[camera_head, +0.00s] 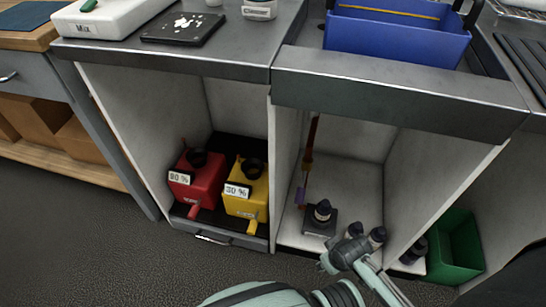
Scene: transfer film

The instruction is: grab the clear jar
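I cannot make out a clear jar for certain. Small dark-capped containers stand low in the right-hand cubby: one (322,211) is on a dark square block, and others (377,236) are partly behind my pale green arm links. Their bodies are too small or hidden to tell if they are clear. My arm links show at the bottom centre, in front of the cubby. I see no fingertips of either gripper.
A green bin (455,248) stands at right. A blue bin (398,35) and a black tray (183,28) with white bits are up on the counter. Cubby walls flank the containers.

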